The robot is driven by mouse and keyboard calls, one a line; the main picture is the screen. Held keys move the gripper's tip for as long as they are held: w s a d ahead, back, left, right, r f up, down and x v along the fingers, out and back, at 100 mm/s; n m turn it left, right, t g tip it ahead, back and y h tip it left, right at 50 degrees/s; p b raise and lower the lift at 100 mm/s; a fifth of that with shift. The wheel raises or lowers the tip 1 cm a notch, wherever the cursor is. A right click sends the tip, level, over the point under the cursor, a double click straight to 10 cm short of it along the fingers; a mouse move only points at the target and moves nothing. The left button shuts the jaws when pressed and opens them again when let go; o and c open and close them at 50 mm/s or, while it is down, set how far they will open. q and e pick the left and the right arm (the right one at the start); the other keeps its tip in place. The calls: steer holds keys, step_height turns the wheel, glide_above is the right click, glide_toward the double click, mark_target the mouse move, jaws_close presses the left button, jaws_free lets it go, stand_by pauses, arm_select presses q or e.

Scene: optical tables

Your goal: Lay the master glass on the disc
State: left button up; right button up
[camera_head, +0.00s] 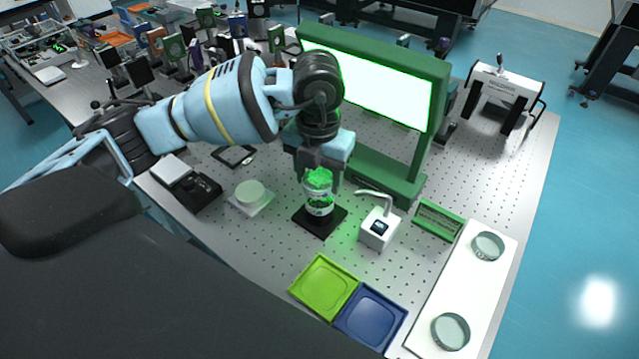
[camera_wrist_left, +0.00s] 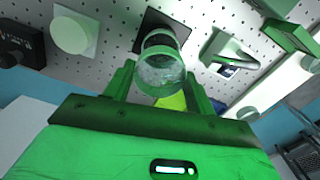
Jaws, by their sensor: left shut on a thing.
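My left gripper (camera_head: 319,178) points down above the black square base (camera_head: 308,221) in the middle of the table. It is shut on a clear round glass (camera_wrist_left: 161,75), which sits between its two fingers in the left wrist view. A short round piece (camera_head: 319,208) stands on the black base, directly under the held glass. From these views I cannot tell whether the glass touches it. Two other round glasses, one at the back (camera_head: 488,246) and one at the front (camera_head: 451,332), lie on a white board at the right. My right gripper is out of view.
A green-framed light panel (camera_head: 385,85) stands close behind the gripper. A white device with a bent arm (camera_head: 379,228) stands just right of the base. Green (camera_head: 324,287) and blue (camera_head: 370,318) trays lie in front. A pale disc (camera_head: 250,192) on a white square lies left.

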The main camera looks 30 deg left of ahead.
mark_target(320, 177)
arm_select(q)
steer(key=shift+w, duration=0.4)
step_height(320, 177, down, 3)
steer(key=shift+a+f, duration=0.1)
steer(key=shift+f, duration=0.2)
steer(key=shift+f, duration=0.2)
steer(key=o, duration=1.1)
step_height(320, 177, up, 12)
steer(key=shift+r+p, duration=0.25)
steer(key=shift+p, duration=0.05)
